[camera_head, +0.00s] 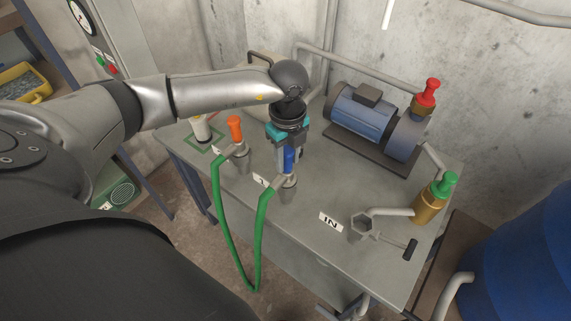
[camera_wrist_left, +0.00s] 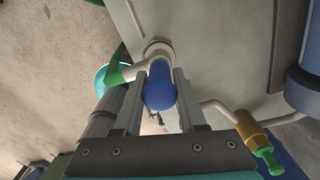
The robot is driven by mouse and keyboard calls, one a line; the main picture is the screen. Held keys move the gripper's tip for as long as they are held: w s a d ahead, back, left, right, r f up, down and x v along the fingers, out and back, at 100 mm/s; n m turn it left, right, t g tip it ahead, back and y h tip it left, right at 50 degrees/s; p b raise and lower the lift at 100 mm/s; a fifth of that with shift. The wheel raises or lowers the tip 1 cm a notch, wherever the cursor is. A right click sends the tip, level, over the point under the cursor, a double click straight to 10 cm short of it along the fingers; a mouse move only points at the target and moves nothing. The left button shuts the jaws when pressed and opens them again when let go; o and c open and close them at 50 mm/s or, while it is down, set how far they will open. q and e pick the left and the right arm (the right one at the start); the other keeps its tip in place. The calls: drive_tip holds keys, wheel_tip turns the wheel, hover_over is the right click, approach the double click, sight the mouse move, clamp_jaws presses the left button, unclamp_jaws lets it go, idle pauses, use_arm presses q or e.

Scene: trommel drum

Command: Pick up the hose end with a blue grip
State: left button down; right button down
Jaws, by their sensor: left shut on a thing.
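The hose end with a blue grip (camera_head: 289,160) stands upright in a metal cup (camera_head: 287,193) near the table's front edge, beside a label. My left gripper (camera_head: 288,164) reaches down from above and is shut on the blue grip. In the left wrist view the blue grip (camera_wrist_left: 160,86) lies between the two fingers (camera_wrist_left: 160,106). A green hose (camera_head: 262,225) runs from this end, hangs over the table's front edge in a loop and comes up to the other hose end, with an orange grip (camera_head: 236,128). My right gripper is out of view.
The grey table (camera_head: 325,185) carries a blue pump (camera_head: 360,110) at the back, a red-topped valve (camera_head: 428,95) and a green-topped brass valve (camera_head: 435,200) at right. An open fitting (camera_head: 362,226) stands beside the IN label (camera_head: 331,223). A blue drum (camera_head: 535,250) is at far right.

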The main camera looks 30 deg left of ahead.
use_arm(q)
drive_tip(key=shift+r, duration=0.15)
